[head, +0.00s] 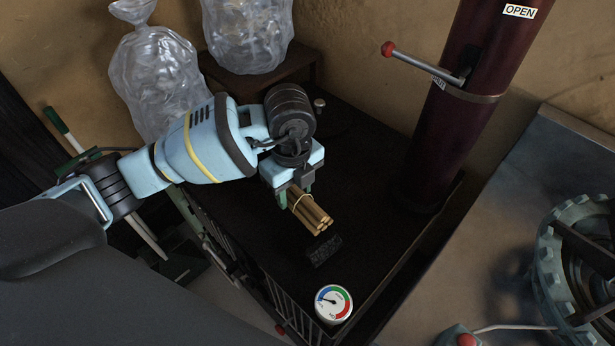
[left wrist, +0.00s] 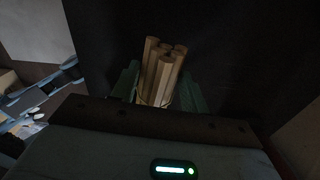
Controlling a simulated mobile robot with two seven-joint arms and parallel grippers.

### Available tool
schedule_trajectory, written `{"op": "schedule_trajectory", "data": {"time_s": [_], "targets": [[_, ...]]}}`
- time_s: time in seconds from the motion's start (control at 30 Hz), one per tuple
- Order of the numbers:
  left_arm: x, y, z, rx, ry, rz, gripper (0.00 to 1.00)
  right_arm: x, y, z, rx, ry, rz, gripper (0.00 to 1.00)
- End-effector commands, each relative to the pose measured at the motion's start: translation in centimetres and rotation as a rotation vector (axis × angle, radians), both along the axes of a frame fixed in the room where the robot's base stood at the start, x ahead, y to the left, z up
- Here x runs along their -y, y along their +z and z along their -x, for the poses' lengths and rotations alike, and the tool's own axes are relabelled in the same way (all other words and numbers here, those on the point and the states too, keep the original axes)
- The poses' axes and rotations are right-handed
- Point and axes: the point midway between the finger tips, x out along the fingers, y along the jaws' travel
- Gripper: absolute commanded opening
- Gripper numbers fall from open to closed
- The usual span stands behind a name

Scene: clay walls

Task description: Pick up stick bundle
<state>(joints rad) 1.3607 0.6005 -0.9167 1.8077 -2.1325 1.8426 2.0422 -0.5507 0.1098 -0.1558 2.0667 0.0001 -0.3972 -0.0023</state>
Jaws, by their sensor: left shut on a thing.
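The stick bundle (head: 309,212) is a small tied group of several tan sticks. My left gripper (head: 294,197) is shut on it, over the dark stove-like top. The sticks point toward the lower right in the head view. In the left wrist view the bundle (left wrist: 160,72) stands between the green fingers of my left gripper (left wrist: 155,88), with its stick ends showing. A tie around the sticks shows near the fingers. I cannot tell whether the bundle touches the dark top. My right gripper is not in view.
The dark top (head: 360,165) is mostly clear. A small black block (head: 324,251) lies just below the bundle. A round gauge (head: 333,304) sits at the near corner. A dark red pipe (head: 455,110) with a lever (head: 425,62) rises at right. Clear plastic bags (head: 160,85) stand behind.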

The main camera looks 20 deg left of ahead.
Motion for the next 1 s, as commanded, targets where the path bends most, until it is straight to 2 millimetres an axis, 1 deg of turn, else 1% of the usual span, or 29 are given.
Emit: {"op": "schedule_trajectory", "data": {"time_s": [0.03, 0.2, 0.4, 0.5, 0.7, 1.0], "targets": [[-0.3, 0.1, 0.9, 0.000, 0.000, 0.000, 0.21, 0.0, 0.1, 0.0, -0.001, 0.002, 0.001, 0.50], [-1.2, 0.3, 3.7, -0.001, -0.002, 0.000, 0.21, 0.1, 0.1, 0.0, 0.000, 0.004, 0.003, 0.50], [-2.0, 0.6, 6.5, 0.000, 0.000, -0.001, 0.21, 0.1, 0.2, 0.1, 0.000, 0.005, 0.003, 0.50], [-2.3, 0.7, 7.7, -0.001, -0.001, 0.000, 0.21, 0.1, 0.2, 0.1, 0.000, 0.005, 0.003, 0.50], [-2.7, 0.9, 9.0, 0.000, 0.000, 0.000, 0.21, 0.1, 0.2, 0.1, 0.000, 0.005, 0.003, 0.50], [-2.8, 0.9, 9.4, 0.000, 0.000, 0.000, 0.21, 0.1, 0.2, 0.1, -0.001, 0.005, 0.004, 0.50]]}}
